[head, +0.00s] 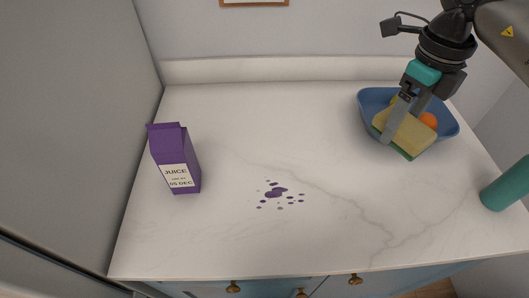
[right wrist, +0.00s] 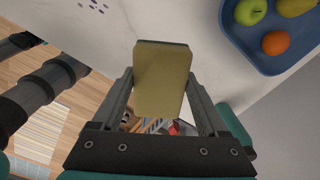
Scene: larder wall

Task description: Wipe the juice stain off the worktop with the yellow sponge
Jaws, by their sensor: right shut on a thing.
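The yellow sponge (head: 405,132) has a green underside and is held in my right gripper (head: 402,120), in front of the blue bowl at the back right of the worktop. In the right wrist view the sponge (right wrist: 160,80) sits between the two fingers of the right gripper (right wrist: 158,98), which are shut on it. It appears to be above the worktop. The juice stain (head: 277,193) is a group of purple spots near the middle of the worktop (head: 240,130); part of it shows in the right wrist view (right wrist: 94,5). My left gripper is not in view.
A purple juice carton (head: 177,160) stands upright to the left of the stain. The blue bowl (head: 372,97) holds fruit, including an orange (head: 429,120) and a green apple (right wrist: 251,11). A teal cylinder (head: 508,186) is at the right edge. The worktop around the stain is clear.

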